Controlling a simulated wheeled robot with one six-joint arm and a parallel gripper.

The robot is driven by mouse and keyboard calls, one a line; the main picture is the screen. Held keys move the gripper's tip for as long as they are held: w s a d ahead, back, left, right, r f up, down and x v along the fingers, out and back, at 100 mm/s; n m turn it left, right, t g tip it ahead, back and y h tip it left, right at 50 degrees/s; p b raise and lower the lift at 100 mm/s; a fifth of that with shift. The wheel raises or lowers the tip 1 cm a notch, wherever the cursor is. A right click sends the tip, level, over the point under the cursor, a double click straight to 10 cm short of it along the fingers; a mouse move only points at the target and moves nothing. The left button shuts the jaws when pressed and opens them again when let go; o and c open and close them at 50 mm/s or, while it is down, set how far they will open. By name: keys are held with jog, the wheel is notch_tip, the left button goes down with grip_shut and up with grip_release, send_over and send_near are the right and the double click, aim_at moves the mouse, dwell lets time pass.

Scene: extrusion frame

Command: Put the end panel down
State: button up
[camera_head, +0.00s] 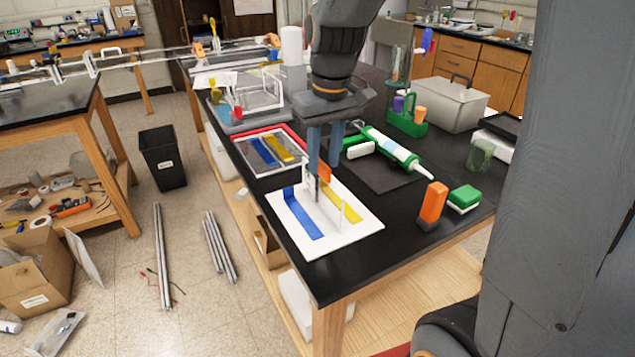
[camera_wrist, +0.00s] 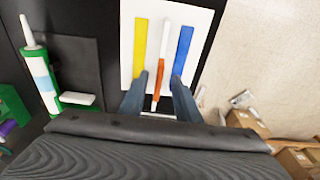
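The end panel (camera_head: 338,213) looks clear and thin. It stands upright on a white board (camera_head: 365,230) between a blue strip (camera_head: 302,215) and a yellow strip (camera_head: 343,203). An orange piece (camera_head: 325,173) is at its upper edge. In the wrist view the panel (camera_wrist: 165,38) shows edge-on as a narrow white and orange line between the yellow strip (camera_wrist: 140,45) and the blue strip (camera_wrist: 183,50). My gripper (camera_head: 324,165) points down over it. Its fingers (camera_wrist: 159,85) are apart, one on each side of the orange piece, with gaps visible. The panel's lower edge is partly hidden.
A red-edged tray (camera_head: 298,134) lies behind the board. An orange block (camera_head: 432,203) and a green block (camera_head: 464,196) stand near the right edge.

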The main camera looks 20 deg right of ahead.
aim_at(322, 176)
jog(key=shift+w+d+f+p, duration=0.1)
jog(key=shift+w+f+p, duration=0.1)
jog(key=shift+f, duration=0.55)
jog(key=shift+w+f+p, duration=0.1)
jog(key=shift+f+p, duration=0.05)
jog(key=shift+f, duration=0.55)
jog(key=shift+w+f+p, duration=0.15)
jog(key=shift+f+p, duration=0.2)
jog(key=shift+f, duration=0.85)
jog(key=shift+w+f+p, duration=0.15)
jog(key=shift+f+p, duration=0.2)
jog(key=shift+f, duration=0.8)
jog(key=shift+a, duration=0.2)
grip_shut()
